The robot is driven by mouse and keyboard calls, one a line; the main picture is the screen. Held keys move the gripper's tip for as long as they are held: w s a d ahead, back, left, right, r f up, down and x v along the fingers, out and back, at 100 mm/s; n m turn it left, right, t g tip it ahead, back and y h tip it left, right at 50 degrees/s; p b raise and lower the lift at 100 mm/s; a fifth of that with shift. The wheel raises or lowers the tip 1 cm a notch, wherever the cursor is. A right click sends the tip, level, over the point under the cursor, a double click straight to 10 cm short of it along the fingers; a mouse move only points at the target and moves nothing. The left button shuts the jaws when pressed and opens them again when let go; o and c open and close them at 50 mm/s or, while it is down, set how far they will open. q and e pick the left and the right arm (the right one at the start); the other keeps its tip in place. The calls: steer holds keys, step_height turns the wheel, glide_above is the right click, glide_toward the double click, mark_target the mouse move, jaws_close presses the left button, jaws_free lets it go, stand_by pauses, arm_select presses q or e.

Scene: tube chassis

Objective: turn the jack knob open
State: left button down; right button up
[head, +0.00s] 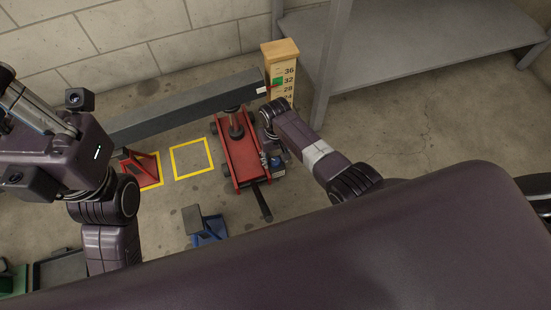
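The red floor jack (240,160) stands on the concrete floor in the middle of the head view. Its black handle (262,203) points toward me. The jack knob cannot be made out; my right arm covers part of the jack's right side. My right gripper (268,158) is small and dark, pointing down beside the jack's right edge near the handle's base. Whether it touches the jack, and whether its fingers are open or shut, cannot be told. My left arm is at the left edge; its fingers do not show.
A grey beam (185,108) crosses above the jack's far end. A red stand (138,168) is under it at left, beside a yellow floor square (192,158). A height-marked post (281,75) and grey shelf (400,45) stand behind. A blue stand (207,228) is nearer me.

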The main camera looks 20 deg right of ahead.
steer(key=c, duration=1.1)
steer(key=shift+c, duration=0.2)
